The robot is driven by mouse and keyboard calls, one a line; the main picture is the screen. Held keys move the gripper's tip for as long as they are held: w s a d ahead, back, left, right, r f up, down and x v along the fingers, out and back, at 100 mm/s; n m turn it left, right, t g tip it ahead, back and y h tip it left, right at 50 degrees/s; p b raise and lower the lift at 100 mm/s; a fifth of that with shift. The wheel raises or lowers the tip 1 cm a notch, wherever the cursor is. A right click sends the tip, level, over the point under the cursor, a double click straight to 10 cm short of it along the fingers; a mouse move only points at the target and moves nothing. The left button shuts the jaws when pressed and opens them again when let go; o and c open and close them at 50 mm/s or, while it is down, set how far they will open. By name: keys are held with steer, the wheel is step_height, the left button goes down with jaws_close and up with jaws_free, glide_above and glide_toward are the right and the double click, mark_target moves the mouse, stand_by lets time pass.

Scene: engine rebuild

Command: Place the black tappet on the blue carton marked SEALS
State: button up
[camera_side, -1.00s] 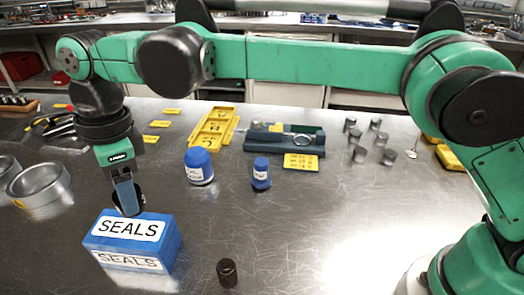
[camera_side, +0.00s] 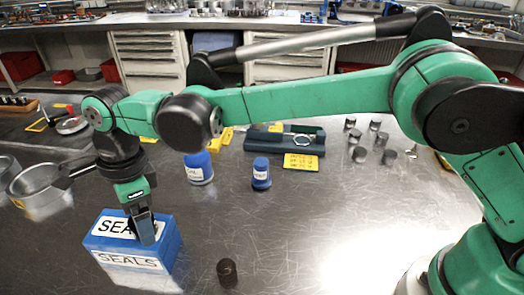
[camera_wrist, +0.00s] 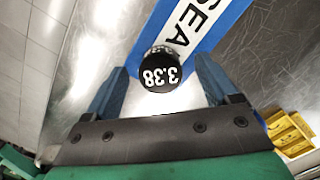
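The blue carton (camera_side: 160,262) marked SEALS lies on the steel bench at the lower left in the side view. Its label also shows in the wrist view (camera_wrist: 186,30). My gripper (camera_side: 146,236) points down over the carton's right part and hides the label's last letters. In the wrist view my gripper (camera_wrist: 160,66) is open, with gaps on both sides of a black tappet (camera_wrist: 160,72) marked 3.38. This tappet overlaps the carton's end; whether it touches the carton cannot be told. The fingers hide that spot in the side view. Another black cylinder (camera_side: 227,272) stands on the bench, right of the carton.
Blue-capped jars (camera_side: 199,168) (camera_side: 261,173) stand behind, to the right. A dark tray (camera_side: 285,140), a yellow card (camera_side: 301,162) and several metal cylinders (camera_side: 359,154) are farther back. Metal rings (camera_side: 40,190) lie left of the carton. The bench's middle front is mostly clear.

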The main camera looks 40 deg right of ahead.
step_height(320, 180, up, 12)
steer(key=d+f, duration=0.1)
steer(key=w+d+r+n+t, duration=0.2)
steer(key=d+r+n, duration=0.15)
steer(key=d, duration=0.45)
steer(key=s+d+f+n+t, duration=0.1)
steer(key=s+d+f+n, duration=0.2)
steer(key=d, duration=0.4)
steer(key=s+d+f+n+t+h, duration=0.1)
steer(key=s+d+f+n+t, duration=0.1)
steer(key=d+n, duration=0.4)
steer(key=s+d+f+n+t, duration=0.2)
steer(key=s+d+f+n, duration=0.2)
steer(key=d, duration=0.4)
steer(key=shift+s+d+f+n, duration=0.15)
steer(key=shift+s+f+n, duration=0.15)
steer(key=shift+s+n, duration=0.45)
